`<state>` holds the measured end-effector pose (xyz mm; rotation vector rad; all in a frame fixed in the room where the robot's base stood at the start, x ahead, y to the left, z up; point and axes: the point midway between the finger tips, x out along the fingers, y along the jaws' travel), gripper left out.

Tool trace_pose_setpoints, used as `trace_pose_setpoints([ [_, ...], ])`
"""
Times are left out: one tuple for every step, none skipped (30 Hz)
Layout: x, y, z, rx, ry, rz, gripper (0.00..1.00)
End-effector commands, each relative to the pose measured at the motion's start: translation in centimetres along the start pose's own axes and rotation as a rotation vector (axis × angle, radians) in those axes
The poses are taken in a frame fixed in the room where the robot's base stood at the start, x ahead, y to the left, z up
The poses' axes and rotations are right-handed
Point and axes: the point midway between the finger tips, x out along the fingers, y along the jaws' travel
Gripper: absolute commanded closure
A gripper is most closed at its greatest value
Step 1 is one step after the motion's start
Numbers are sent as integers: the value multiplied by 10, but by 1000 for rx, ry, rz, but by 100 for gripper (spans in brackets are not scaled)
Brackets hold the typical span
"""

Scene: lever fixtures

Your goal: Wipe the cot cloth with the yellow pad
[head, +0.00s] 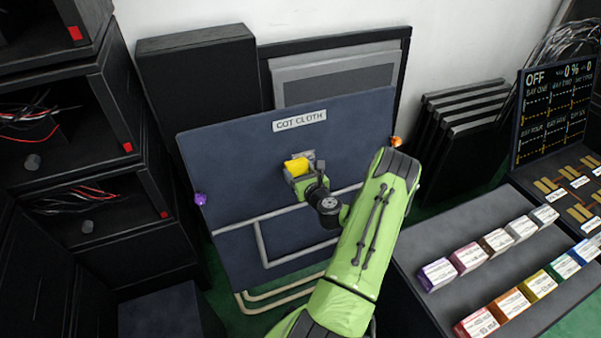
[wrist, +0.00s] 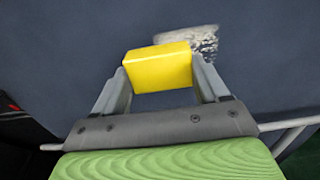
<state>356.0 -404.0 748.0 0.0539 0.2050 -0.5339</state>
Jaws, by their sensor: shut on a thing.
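The cot cloth (head: 240,150) is a dark blue upright panel with a white "COT CLOTH" label near its top edge. A pale, speckled stained patch (wrist: 200,40) shows on it in the wrist view, just beyond and to the right of the pad. My gripper (wrist: 160,80) is shut on the yellow pad (wrist: 158,67), one finger on each side. In the head view the pad (head: 297,165) is in front of the cloth's upper middle, beside the patch, which it partly hides. I cannot tell whether the pad touches the cloth.
A purple knob (head: 200,199) and an orange knob (head: 396,141) sit at the cloth's side edges. Pale tubing (head: 262,245) crosses its lower front. Black cabinets (head: 85,140) stand left. A grey bench with coloured boxes (head: 480,262) stands right.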

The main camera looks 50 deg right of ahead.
Motion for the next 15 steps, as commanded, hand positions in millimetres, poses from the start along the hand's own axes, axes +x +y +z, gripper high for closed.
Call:
trace_pose_setpoints([
  [1,0,1,0,-1,0,51],
  [2,0,1,1,-1,0,51],
  [2,0,1,1,-1,0,51],
  [3,0,1,1,-1,0,51],
  [4,0,1,1,-1,0,51],
  [4,0,1,1,-2,0,51],
  [5,0,1,1,-2,0,51],
  [6,0,1,1,-1,0,51],
  [6,0,1,0,-1,1,51],
  [7,0,1,0,-1,1,51],
  [8,0,1,0,0,1,51],
  [8,0,1,0,0,1,51],
  [9,0,1,1,0,1,51],
  [10,0,1,1,-1,1,51],
  [11,0,1,1,-1,1,51],
])
